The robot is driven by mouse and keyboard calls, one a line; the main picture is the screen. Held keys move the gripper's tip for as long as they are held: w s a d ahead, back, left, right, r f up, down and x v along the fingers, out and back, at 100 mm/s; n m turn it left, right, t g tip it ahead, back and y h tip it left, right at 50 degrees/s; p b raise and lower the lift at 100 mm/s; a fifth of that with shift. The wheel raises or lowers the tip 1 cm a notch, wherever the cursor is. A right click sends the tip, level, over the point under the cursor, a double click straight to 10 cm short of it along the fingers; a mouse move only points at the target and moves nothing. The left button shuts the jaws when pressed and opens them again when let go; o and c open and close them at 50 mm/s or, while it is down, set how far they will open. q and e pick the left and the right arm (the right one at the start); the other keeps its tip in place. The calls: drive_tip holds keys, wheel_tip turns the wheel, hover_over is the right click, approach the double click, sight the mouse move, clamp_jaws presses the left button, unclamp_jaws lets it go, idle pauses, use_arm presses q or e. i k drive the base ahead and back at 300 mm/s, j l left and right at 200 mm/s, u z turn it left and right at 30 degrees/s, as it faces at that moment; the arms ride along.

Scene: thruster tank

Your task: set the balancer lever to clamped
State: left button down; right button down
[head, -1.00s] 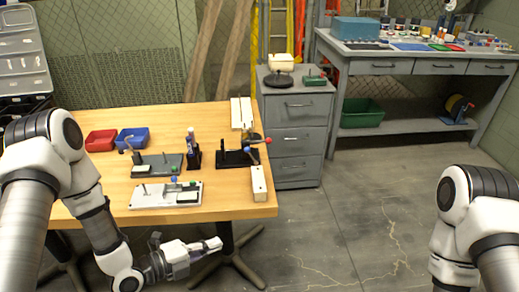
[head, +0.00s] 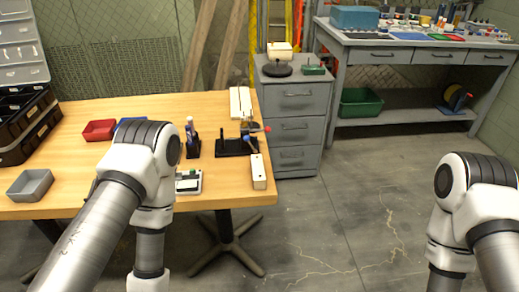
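A black-based device (head: 230,146) with a red-tipped and a blue-tipped handle stands near the right end of the wooden table. It seems to be the balancer; I cannot tell for sure which handle is its lever or how it is set. The red tip (head: 267,128) points right and the blue tip (head: 247,138) is lower and nearer. My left arm covers part of the table's left middle, and its gripper is out of the picture below. My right arm is at the right edge with its gripper also out of view.
The wooden table (head: 225,185) carries a red bin (head: 99,130), a grey tray (head: 30,185), a black toolbox (head: 30,128), a bottle holder (head: 193,146) and a white block (head: 258,171). A drawer cabinet (head: 292,128) stands right of it. The floor on the right is clear.

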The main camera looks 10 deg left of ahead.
sight(247, 138)
drive_tip(key=i+l+u, duration=0.1)
drive_tip(key=u, duration=0.25)
drive_tip(key=i+l+u, duration=0.15)
drive_tip(key=u, duration=0.2)
drive_tip(key=i+l+u, duration=0.15)
drive_tip(key=u, duration=0.2)
drive_tip(key=i+l, duration=0.05)
drive_tip(key=i, duration=0.05)
